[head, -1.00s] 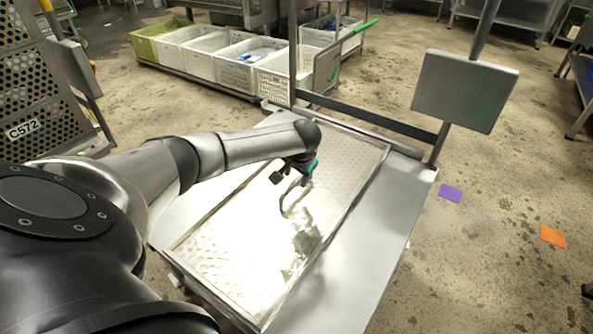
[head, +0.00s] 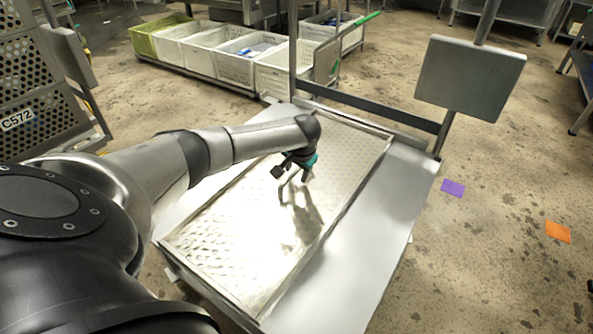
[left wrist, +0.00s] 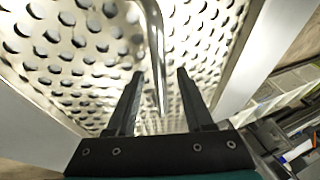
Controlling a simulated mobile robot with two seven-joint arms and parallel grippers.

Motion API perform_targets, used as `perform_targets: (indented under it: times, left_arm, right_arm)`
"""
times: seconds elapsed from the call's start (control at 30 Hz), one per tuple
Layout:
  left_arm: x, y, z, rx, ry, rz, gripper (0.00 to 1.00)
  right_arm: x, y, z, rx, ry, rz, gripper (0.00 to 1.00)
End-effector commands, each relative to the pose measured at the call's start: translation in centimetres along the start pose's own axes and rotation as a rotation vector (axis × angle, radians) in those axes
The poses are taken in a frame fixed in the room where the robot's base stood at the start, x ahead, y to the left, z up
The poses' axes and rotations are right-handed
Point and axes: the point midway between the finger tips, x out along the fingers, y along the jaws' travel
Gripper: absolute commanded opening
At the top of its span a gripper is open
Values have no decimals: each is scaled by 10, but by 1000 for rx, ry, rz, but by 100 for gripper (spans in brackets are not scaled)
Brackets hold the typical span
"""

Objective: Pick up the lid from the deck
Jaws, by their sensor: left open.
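The lid (head: 235,235) is a shiny, dimpled or perforated metal sheet lying flat on the grey metal deck (head: 365,245). A thin bent metal handle (head: 281,192) rises from it. My left gripper (head: 297,170) hangs over the lid at the handle, with its fingers small and partly hard to tell apart there. In the left wrist view, my left gripper (left wrist: 160,75) is open, and the handle rod (left wrist: 154,40) runs into the gap between its two dark fingers. The fingers stand apart and do not appear closed on the rod. My right gripper is out of view.
An upright frame with a crossbar (head: 370,110) and a grey panel (head: 470,77) stands at the deck's far end. White crates (head: 232,70) sit on a low rack behind. A perforated cage (head: 30,95) is at left. Floor at right is open, with purple (head: 452,188) and orange (head: 558,232) patches.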

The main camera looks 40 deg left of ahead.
Motion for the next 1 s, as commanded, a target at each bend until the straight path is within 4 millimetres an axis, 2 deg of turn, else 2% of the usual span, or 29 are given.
perform_targets:
  times: [0.3,0.77,1.0]
  left_arm:
    - [1,0,0,0,0,0,51]
    - [1,0,0,0,-1,0,0]
    - [1,0,0,0,-1,0,0]
  right_arm:
    - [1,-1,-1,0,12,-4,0]
    - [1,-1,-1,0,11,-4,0]
    - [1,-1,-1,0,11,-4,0]
